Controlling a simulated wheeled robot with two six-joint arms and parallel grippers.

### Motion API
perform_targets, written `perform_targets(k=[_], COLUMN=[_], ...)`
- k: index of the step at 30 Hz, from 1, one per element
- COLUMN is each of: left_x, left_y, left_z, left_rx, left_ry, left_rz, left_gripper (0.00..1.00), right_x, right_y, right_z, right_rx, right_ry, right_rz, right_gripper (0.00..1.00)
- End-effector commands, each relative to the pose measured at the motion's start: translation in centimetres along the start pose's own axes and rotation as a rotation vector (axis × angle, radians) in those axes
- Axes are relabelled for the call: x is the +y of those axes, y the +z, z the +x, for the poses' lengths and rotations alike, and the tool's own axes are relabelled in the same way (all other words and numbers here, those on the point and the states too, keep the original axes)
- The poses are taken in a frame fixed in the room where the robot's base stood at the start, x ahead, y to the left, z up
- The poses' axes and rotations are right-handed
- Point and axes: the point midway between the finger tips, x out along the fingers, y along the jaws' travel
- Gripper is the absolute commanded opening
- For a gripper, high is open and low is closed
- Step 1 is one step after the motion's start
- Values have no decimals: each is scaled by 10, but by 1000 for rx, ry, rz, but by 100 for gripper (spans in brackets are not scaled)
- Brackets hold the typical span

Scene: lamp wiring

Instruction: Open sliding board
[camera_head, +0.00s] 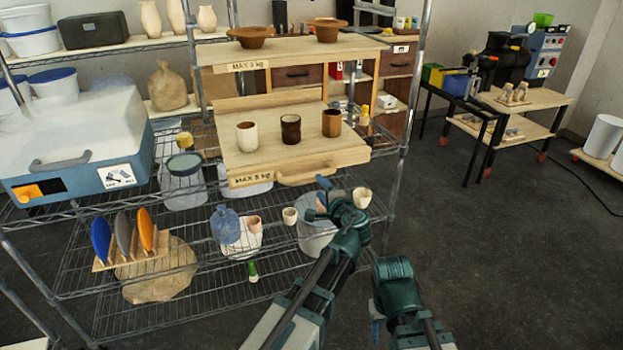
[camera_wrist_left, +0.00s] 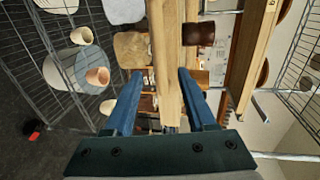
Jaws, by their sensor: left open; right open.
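The sliding board (camera_head: 275,160) is pale wood with a front handle (camera_head: 305,174) and a "MAX 5 kg" label. It sticks out below the upper wooden shelf (camera_head: 300,50). A cream cup (camera_head: 247,137), a dark brown cup (camera_head: 291,130) and a reddish-brown cup (camera_head: 331,123) stand on it. My left gripper (camera_head: 323,191) is at the right end of the handle. In the left wrist view its open blue fingers (camera_wrist_left: 160,78) lie on either side of a wooden bar (camera_wrist_left: 168,60); contact is unclear. My right gripper (camera_head: 377,322) is low, away from the board, its fingers mostly hidden.
Wire racks hold the blue-and-white box (camera_head: 75,150) at left and plates (camera_head: 125,235), pots and a blue jug (camera_head: 225,224) below. A rack post (camera_head: 404,120) stands right of the board.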

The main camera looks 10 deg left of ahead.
Motion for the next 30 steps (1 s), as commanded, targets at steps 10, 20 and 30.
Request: perform_targets(k=[10,20,30], left_x=[2,1,0], left_y=[-1,0,0], left_z=[73,102,104], left_rx=[-3,-1,-1], left_ry=[0,1,1], left_rz=[-1,0,0], left_gripper=[56,56,56], right_x=[-2,-2,-2], right_y=[-1,-1,-1], right_z=[16,21,21], right_rx=[0,0,0], right_ry=[0,0,0], right_rz=[0,0,0], right_gripper=[50,50,50])
